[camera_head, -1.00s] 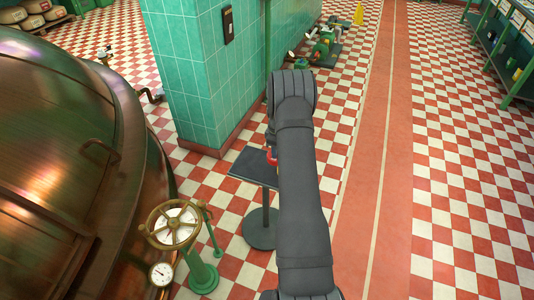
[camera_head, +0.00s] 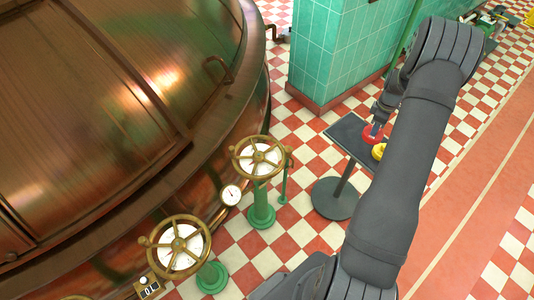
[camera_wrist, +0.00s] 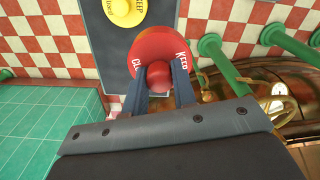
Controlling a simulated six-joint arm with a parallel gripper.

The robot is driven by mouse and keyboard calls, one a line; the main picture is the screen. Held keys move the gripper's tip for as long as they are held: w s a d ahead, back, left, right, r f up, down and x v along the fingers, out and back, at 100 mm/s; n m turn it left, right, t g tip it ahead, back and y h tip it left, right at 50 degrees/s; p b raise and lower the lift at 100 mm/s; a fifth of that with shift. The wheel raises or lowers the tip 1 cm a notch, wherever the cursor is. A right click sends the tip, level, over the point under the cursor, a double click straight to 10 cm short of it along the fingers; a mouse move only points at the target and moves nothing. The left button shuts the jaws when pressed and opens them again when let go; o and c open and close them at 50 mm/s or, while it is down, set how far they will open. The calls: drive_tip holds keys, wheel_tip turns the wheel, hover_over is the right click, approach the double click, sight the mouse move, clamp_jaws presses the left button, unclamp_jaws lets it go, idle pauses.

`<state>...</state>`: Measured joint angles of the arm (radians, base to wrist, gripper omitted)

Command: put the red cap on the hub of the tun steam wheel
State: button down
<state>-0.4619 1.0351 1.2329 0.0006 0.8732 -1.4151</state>
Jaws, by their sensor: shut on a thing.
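My gripper (camera_wrist: 159,72) is shut on the knob of a red cap (camera_wrist: 165,48), a round disc with white lettering, partly cut off by the fingers. The red cap also shows in the head view (camera_head: 372,134), over the dark stand top. I cannot tell whether it still touches the stand. Two brass handwheels on green pedestals stand by the copper kettle: a farther wheel (camera_head: 236,160) and a nearer wheel (camera_head: 147,242). Both have white discs at the middle. No legible label shows which is the tun steam wheel. My gripper is to the right of both.
A yellow cap (camera_head: 378,151) lies on the dark stand (camera_head: 345,128); it also shows in the wrist view (camera_wrist: 133,10). The copper kettle (camera_head: 100,90) fills the left. A green tiled pillar (camera_head: 335,55) stands behind the stand. A gauge (camera_head: 230,195) sits between the wheels.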

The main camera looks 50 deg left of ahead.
drive_tip(key=s+a+r+n, duration=0.2)
drive_tip(key=s+a+n, duration=0.6)
drive_tip(key=s+a, duration=0.5)
drive_tip(key=n, duration=0.7)
hover_over(259, 155)
wheel_tip(259, 155, down, 6)
drive_tip(key=shift+s+a+r, duration=0.1)
drive_tip(key=shift+r, duration=0.1)
drive_tip(key=shift+f, duration=1.9)
drive_tip(key=shift+f, duration=0.15)
drive_tip(key=c, duration=1.2)
unclamp_jaws()
drive_tip(key=shift+o, duration=0.2)
